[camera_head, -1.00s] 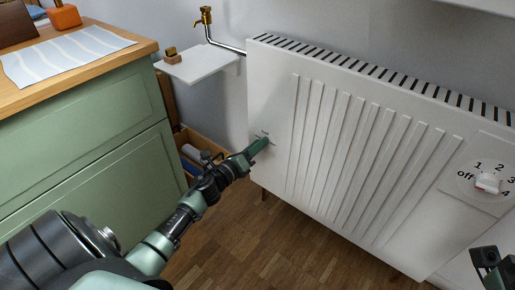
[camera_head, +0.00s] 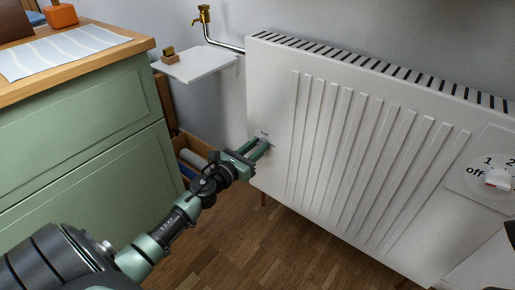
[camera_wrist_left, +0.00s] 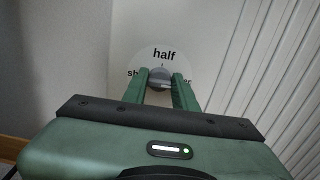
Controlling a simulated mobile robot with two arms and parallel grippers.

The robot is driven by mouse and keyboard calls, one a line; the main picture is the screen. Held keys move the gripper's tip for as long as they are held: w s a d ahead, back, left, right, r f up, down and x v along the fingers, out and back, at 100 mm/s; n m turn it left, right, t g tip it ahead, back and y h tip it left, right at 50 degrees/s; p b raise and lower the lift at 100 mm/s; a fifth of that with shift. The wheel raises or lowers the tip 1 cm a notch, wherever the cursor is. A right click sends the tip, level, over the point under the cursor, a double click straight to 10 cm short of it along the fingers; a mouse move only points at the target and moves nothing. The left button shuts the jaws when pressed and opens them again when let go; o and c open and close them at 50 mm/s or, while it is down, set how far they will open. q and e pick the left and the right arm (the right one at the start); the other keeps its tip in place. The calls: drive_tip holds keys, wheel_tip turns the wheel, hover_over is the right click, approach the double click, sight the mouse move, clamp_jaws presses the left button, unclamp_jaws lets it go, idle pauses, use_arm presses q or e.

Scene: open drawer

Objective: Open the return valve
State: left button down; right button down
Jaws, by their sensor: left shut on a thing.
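The return valve is a small grey knob (camera_wrist_left: 160,77) on a round pale dial plate (camera_wrist_left: 178,56) at the lower left of the white radiator. The plate reads "half" at the top; the words at its sides are partly covered by my fingers. My left gripper (camera_head: 260,147) is shut on the knob, with one green finger on each side of it in the left wrist view (camera_wrist_left: 160,84). The knob's exact pointing is hard to tell. Of my right gripper, at most a dark sliver shows at the bottom right edge of the head view.
The white radiator (camera_head: 270,100) carries a numbered dial with a white knob (camera_head: 497,179) at its right. A green cabinet (camera_head: 85,140) stands at the left, with a wooden box (camera_head: 205,149) in the gap. A small white shelf (camera_head: 205,66) and brass tap (camera_head: 203,15) are above.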

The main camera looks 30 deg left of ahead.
use_arm(q)
drive_tip(key=shift+f+m, duration=0.1)
drive_tip(key=shift+m, duration=0.2)
drive_tip(key=c, duration=1.1)
unclamp_jaws()
drive_tip(key=shift+s, duration=0.1)
drive_tip(key=s, duration=0.7)
drive_tip(key=shift+s+a, duration=0.25)
drive_tip(key=shift+s, duration=0.05)
